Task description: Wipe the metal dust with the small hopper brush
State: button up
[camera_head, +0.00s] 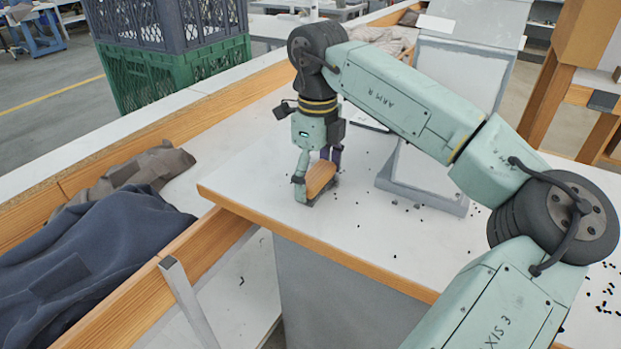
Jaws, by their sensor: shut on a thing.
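My gripper (318,178) points down at the left part of the white table (270,190). It is shut on a small brush (321,177) with a wooden body. The brush is low, at or just above the tabletop near its left front corner; I cannot tell whether its bristles touch. Dark metal dust (418,206) lies as scattered specks to the right of the brush, around the foot of a grey machine. More dark bits (604,290) lie at the far right, beyond my arm. The tabletop right behind the gripper is hidden by it.
The grey machine (425,187) stands on the table behind and right of my gripper. Stacked grey and green crates (180,75) stand at the back left. Dark blue cloth (90,245) lies in a wood-edged bin at left. The table's wooden front edge (330,262) is close to the brush.

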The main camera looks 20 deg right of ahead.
aim_at(324, 161)
jog(key=shift+w+d+f+p, duration=0.1)
jog(key=shift+w+d+p, duration=0.35)
jog(key=shift+w+d, duration=0.4)
jog(key=shift+w+d+p, duration=0.45)
jog(key=shift+w+d, duration=0.25)
jog(key=shift+d, duration=0.4)
jog(key=shift+w+d+f+p, duration=0.1)
jog(key=shift+w+d+p, duration=0.35)
jog(key=shift+w+d, duration=0.4)
jog(key=shift+w+d+r+p, duration=0.2)
jog(key=shift+w+d+p, duration=0.2)
jog(key=shift+d+p, duration=0.2)
jog(key=shift+w+d+r+p, duration=0.2)
jog(key=shift+w+d+p, duration=0.2)
jog(key=shift+d+p, duration=0.15)
jog(key=shift+w+a, duration=0.1)
